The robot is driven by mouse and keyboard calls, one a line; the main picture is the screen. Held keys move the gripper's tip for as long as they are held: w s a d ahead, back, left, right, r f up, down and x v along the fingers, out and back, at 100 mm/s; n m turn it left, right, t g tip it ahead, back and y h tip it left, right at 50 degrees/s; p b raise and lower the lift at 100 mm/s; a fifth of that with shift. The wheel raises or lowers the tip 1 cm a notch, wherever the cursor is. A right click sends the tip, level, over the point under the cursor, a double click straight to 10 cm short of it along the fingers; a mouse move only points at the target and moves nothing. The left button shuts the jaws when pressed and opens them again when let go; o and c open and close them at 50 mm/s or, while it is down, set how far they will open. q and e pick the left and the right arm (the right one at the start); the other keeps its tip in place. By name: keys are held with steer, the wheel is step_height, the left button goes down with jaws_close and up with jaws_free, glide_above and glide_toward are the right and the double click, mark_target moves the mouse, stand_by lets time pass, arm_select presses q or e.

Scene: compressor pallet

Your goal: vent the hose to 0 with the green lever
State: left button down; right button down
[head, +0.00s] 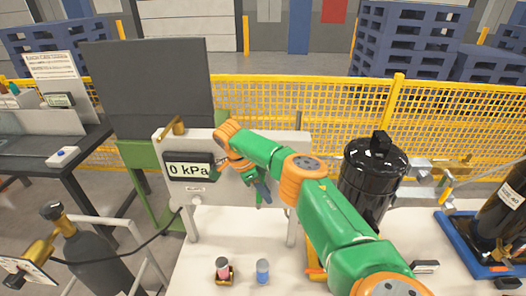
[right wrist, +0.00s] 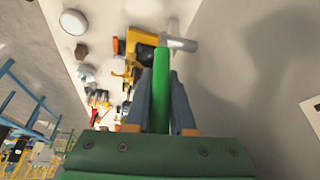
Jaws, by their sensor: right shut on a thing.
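The green lever (right wrist: 161,80) stands between the two fingers of my right gripper (right wrist: 163,108) in the right wrist view. The gripper is shut on it, and its far end meets a metal and brass fitting (right wrist: 175,43). In the head view my right gripper (head: 262,192) is at the front of the white panel (head: 225,200), where the arm partly hides the lever. The display (head: 188,170) on the panel reads 0 kPa. A black hose (head: 120,254) curves from the panel's left side toward the dark cylinder at left. My left gripper is not in view.
A black tank (head: 372,180) stands right of the panel. A dark gas cylinder (head: 95,255) stands at left. A yellow mesh fence (head: 300,105) runs behind.

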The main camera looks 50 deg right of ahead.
steer(key=shift+w+a+g, duration=0.15)
steer(key=shift+a+g, duration=0.05)
steer(key=shift+g, duration=0.1)
stand_by(0.4)
steer(key=c, duration=0.8)
jaws_free()
steer(key=shift+w+h, duration=0.1)
steer(key=shift+h, duration=0.2)
steer(key=shift+o, duration=0.2)
